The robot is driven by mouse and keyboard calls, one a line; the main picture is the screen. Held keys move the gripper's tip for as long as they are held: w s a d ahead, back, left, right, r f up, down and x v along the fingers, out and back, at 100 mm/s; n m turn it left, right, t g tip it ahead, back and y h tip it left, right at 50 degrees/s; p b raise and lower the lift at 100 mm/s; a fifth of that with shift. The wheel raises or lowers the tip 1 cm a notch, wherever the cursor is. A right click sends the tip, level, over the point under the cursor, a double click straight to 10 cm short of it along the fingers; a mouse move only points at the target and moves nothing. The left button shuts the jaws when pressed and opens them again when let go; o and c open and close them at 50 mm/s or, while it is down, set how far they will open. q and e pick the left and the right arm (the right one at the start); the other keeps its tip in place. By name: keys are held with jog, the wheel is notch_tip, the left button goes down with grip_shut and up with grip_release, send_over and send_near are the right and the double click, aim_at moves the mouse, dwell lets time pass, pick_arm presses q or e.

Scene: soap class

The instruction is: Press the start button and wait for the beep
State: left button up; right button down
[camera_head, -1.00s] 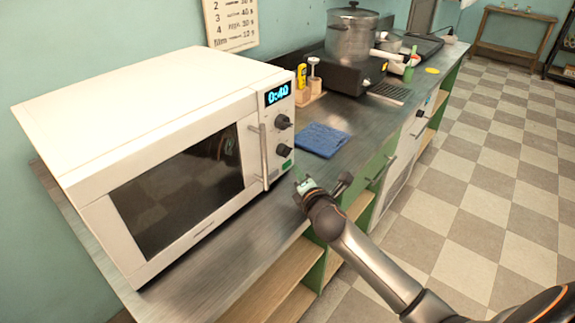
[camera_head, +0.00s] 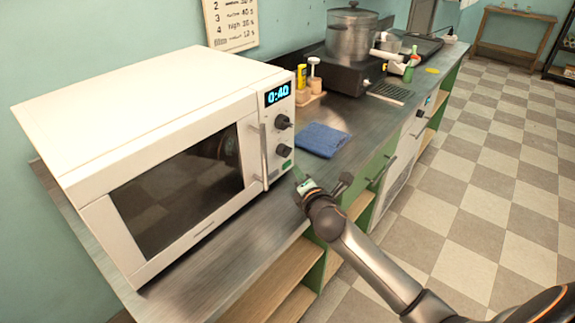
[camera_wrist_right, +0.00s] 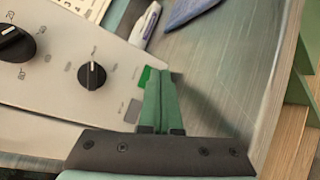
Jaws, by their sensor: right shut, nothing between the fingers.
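The white microwave (camera_head: 130,105) stands on the metal counter, its door closed and its display (camera_head: 277,94) reading 0:40. The green start button (camera_head: 287,165) is low on its panel, below two dark knobs. In the right wrist view the green button (camera_wrist_right: 144,77) shows just beside the fingertips, partly hidden by them; I cannot tell whether they touch it. A grey button (camera_wrist_right: 132,110) lies beside it. My right gripper (camera_head: 299,176) is shut and empty, in front of the panel's lower corner; its green fingers show in the wrist view (camera_wrist_right: 163,76). My left gripper is not in view.
A folded blue cloth (camera_head: 321,139) lies on the counter right of the microwave. A pot (camera_head: 351,38) on a dark stove, a wooden holder with bottles (camera_head: 309,98) and other kitchen items stand farther back. The counter's front edge runs beneath my right gripper.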

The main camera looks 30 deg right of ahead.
dwell(0.4)
jog(key=shift+w, duration=0.15)
jog(key=shift+w+a, duration=0.1)
jog(key=shift+w, duration=0.15)
dwell(0.4)
